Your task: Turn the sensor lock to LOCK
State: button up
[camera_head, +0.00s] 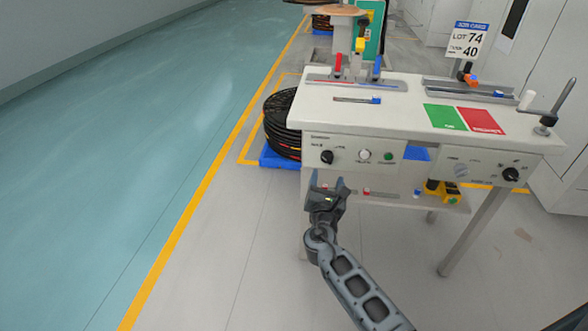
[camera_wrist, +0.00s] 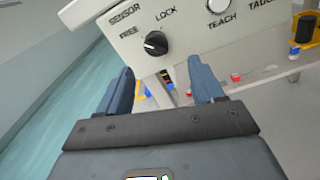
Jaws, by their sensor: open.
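The sensor lock is a black rotary knob (camera_head: 326,157) on the left of the station's white front panel. In the wrist view the knob (camera_wrist: 156,43) sits under the words SENSOR, FREE and LOCK. Its pale mark seems to lie on its left side, nearer FREE, but it is small. My gripper (camera_head: 328,181) is just below the knob in the head view, in front of the panel. In the wrist view my gripper (camera_wrist: 160,72) has its two fingers apart with nothing held; the knob appears beyond and between the fingertips, not touched.
A white TEACH button (camera_wrist: 218,5) is right of the knob. Another black knob (camera_head: 510,174) is at the panel's right end. A lower shelf (camera_head: 400,198) with small parts lies under the panel. Black reels (camera_head: 281,125) stand on the left; the teal floor (camera_head: 120,150) is clear.

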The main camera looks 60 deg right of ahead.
aim_at(327, 160)
jog(key=x, duration=0.8)
jog(key=shift+w+r, duration=0.25)
jog(key=shift+w, duration=0.1)
jog(key=shift+b, duration=0.3)
jog(key=c, duration=1)
